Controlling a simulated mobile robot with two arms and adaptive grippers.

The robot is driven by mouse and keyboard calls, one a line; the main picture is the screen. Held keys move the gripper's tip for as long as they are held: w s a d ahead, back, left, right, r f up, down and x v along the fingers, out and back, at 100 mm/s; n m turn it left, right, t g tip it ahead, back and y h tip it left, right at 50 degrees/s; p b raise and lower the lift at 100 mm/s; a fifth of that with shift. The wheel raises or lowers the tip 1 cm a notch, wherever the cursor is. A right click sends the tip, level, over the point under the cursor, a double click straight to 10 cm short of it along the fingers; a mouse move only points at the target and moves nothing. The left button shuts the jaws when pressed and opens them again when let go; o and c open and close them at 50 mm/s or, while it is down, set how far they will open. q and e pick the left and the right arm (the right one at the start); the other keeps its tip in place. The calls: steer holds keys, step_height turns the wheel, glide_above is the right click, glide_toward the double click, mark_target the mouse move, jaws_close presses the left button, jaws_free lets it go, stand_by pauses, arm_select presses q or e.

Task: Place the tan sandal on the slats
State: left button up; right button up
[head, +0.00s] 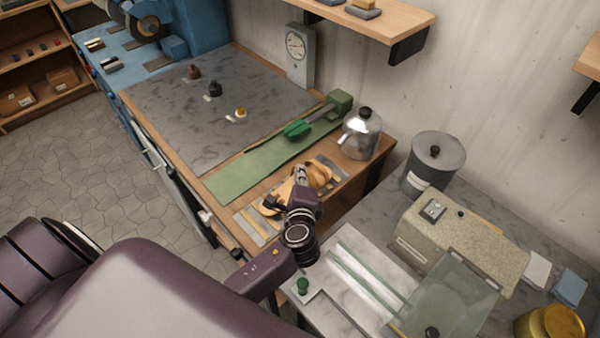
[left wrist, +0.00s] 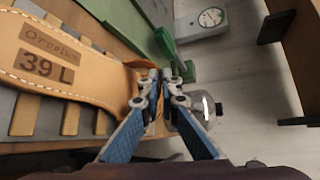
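The tan sandal (head: 318,175) is over the striped grey and wooden slats (head: 247,227) at the near end of the workbench. In the left wrist view, the sandal's sole (left wrist: 75,75) shows the marking "39 L", with the slats (left wrist: 24,116) just below it. I cannot tell whether the sole rests fully on them. My left gripper (head: 300,172) is at the sandal's strap. In the left wrist view its fingertips (left wrist: 165,76) are nearly together, with the strap at them, and they appear shut on it. The fingers partly hide the strap. My right gripper is not in view.
A dial scale (head: 299,58) stands by the wall. A grey bin (head: 436,160) is farther right.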

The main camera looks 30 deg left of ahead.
arm_select(q)
steer(key=o, duration=0.5)
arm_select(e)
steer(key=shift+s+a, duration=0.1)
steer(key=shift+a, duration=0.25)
arm_select(q)
steer(key=shift+r, duration=0.15)
steer(key=shift+s+d, duration=0.15)
steer(key=shift+s, duration=0.1)
steer(key=shift+b+v, duration=1.35)
steer(key=shift+v, duration=4.4)
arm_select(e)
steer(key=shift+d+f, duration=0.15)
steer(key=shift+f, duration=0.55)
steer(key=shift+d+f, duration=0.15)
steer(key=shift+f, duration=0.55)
